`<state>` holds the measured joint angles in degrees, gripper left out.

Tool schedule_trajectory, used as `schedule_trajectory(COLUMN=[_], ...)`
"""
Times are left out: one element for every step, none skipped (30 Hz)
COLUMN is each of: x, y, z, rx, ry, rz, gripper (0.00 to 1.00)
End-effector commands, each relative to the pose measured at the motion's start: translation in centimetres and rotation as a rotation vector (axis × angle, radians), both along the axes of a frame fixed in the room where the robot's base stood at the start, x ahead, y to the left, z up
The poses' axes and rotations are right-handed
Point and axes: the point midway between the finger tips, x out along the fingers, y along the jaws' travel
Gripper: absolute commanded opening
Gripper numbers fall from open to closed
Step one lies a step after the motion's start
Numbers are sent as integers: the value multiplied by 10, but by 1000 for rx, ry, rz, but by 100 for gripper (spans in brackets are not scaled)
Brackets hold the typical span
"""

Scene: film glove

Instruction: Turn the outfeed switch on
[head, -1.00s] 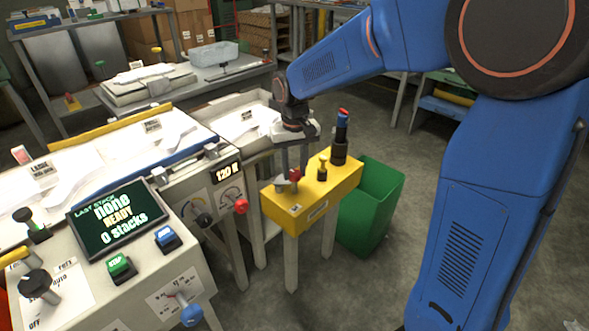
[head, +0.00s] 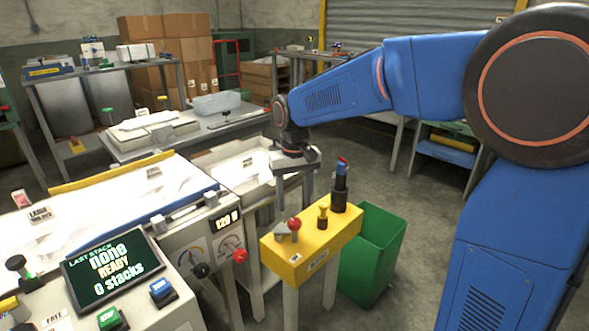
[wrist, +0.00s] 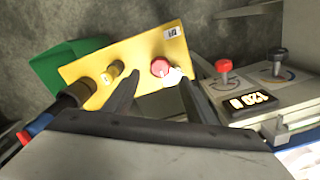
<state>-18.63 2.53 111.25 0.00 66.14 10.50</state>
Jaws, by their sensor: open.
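A yellow box on legs (head: 325,246) stands right of the machine. On its top left are a red round knob (head: 294,223) and a small grey piece beside it; whether this is the outfeed switch I cannot read. The wrist view shows the red knob (wrist: 160,67) with a whitish piece at its lower right. My gripper (head: 293,203) is above this end of the box, fingers pointing down, open and empty. In the wrist view its fingers (wrist: 160,82) lie on either side of the red knob, apart from it in the head view.
A brass-yellow knob (head: 323,216) and a tall black post with a red and blue top (head: 341,185) stand on the same box. A green bin (head: 372,255) is behind it.

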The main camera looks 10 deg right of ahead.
Motion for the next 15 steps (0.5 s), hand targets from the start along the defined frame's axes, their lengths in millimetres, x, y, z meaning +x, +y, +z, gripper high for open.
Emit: schedule_trajectory(x=[1, 1, 0, 1, 1, 1, 1, 1, 1, 1, 1, 0, 0, 0, 1], y=[0, 0, 0, 0, 0, 0, 0, 0, 0, 0, 0, 0, 0, 0, 0], z=[11, 17, 25, 31, 37, 45, 51, 57, 64, 70, 75, 81, 85, 89, 93], rx=[1, 1, 0, 0, 1, 0, 1, 1, 1, 1, 0, 0, 0, 0, 0], ry=[-3, -3, -3, -2, -3, -2, -3, -3, -3, -3, -2, -3, -2, -1, -2], rz=[0, 0, 0, 0, 0, 0, 0, 0, 0, 0, 0, 0, 0, 0, 0], gripper=[51, 51, 51, 51, 51, 51, 51, 51, 51, 51, 51, 51, 51, 51, 51])
